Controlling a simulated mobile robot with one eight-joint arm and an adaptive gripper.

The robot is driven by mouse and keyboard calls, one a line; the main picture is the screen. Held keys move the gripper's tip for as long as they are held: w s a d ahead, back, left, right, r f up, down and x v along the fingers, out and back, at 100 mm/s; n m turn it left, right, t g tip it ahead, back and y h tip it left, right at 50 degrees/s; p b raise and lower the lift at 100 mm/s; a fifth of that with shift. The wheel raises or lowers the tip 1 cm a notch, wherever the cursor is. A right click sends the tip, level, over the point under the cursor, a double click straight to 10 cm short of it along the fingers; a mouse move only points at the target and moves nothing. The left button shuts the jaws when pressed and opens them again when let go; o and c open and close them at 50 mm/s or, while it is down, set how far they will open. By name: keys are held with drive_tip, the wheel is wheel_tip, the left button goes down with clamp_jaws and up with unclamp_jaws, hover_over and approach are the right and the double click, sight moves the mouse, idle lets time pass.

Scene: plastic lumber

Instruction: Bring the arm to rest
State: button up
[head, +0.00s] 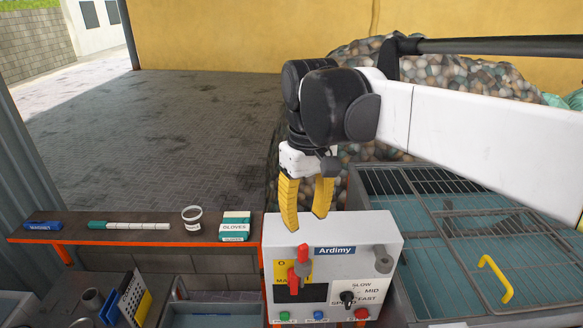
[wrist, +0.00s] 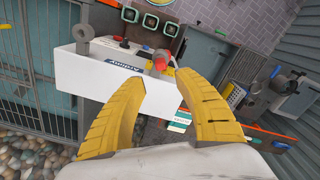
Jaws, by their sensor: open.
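My gripper (head: 306,205) has yellow fingers that are apart and hold nothing. It points down from my white and black arm, close above and behind the top of a white control box (head: 347,230) marked Ardimy. In the wrist view my gripper (wrist: 160,100) spreads its fingers in front of the white box (wrist: 85,85), with clear space between the tips. A red part (wrist: 160,62) of the box shows between the tips there. I cannot tell whether a fingertip touches the box.
The box carries red switches (head: 293,280), a speed knob (head: 347,298) and several buttons. A wire-mesh lid (head: 420,200) with a yellow handle (head: 496,278) lies to the right. A shelf (head: 65,237) at left holds a gloves box (head: 235,226) and a cup (head: 192,217). Paved floor (head: 170,130) behind is open.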

drive_tip(key=s+d+f+m+t+b, duration=0.2)
drive_tip(key=s+d+f+b, duration=0.1)
drive_tip(key=f+b, duration=0.8)
drive_tip(key=s+d+f+m+t+b, duration=0.1)
drive_tip(key=s+d+f+b, duration=0.3)
drive_tip(key=f+b, duration=0.7)
drive_tip(key=s+d+f+m+t+b, duration=0.2)
drive_tip(key=d+f+b, duration=0.4)
drive_tip(key=f+b, duration=0.5)
wheel_tip(320, 180, down, 10)
drive_tip(key=shift+s+d+r+m+t+b, duration=0.2)
drive_tip(key=shift+s+r+m+t+b, duration=0.1)
drive_tip(key=shift+s+t, duration=0.7)
drive_tip(key=shift+w, duration=0.15)
